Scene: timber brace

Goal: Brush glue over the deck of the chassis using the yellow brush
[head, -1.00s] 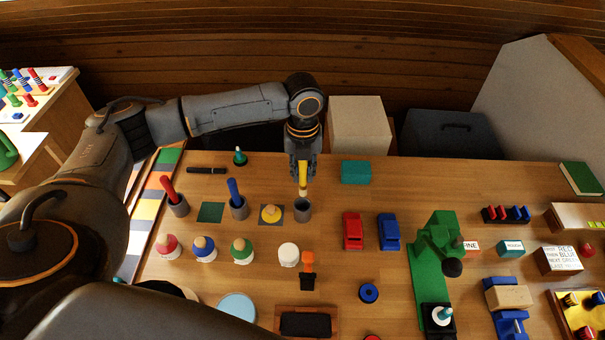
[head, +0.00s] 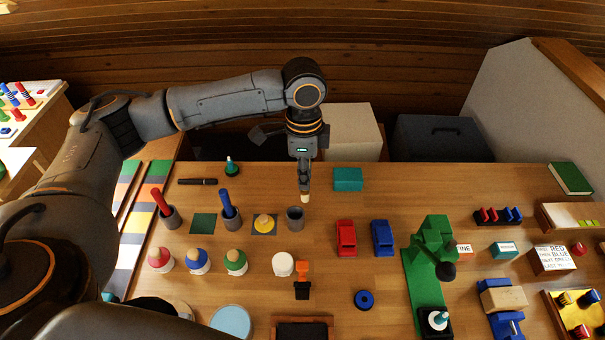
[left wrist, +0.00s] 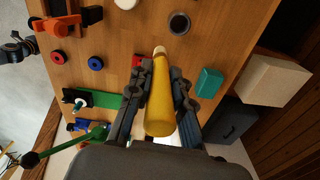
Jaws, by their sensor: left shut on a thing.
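My left gripper (head: 304,186) is shut on the yellow brush (left wrist: 160,115) and holds it with its pale tip down. In the head view only the brush's pale tip (head: 305,198) shows clearly below the fingers. The tip is above and close to the empty grey cup (head: 295,218), which also shows in the left wrist view (left wrist: 179,23). A yellow-topped pot (head: 264,222) stands on a dark square mat left of the cup. I cannot tell for sure which thing is the chassis. My right gripper is not in view.
A red brush (head: 160,203) and a blue brush (head: 227,199) stand in cups at the left. A red block (head: 346,238) and a blue block (head: 382,237) lie right of the cup. A green press (head: 425,280) stands farther right. A teal box (head: 348,179) lies at the back.

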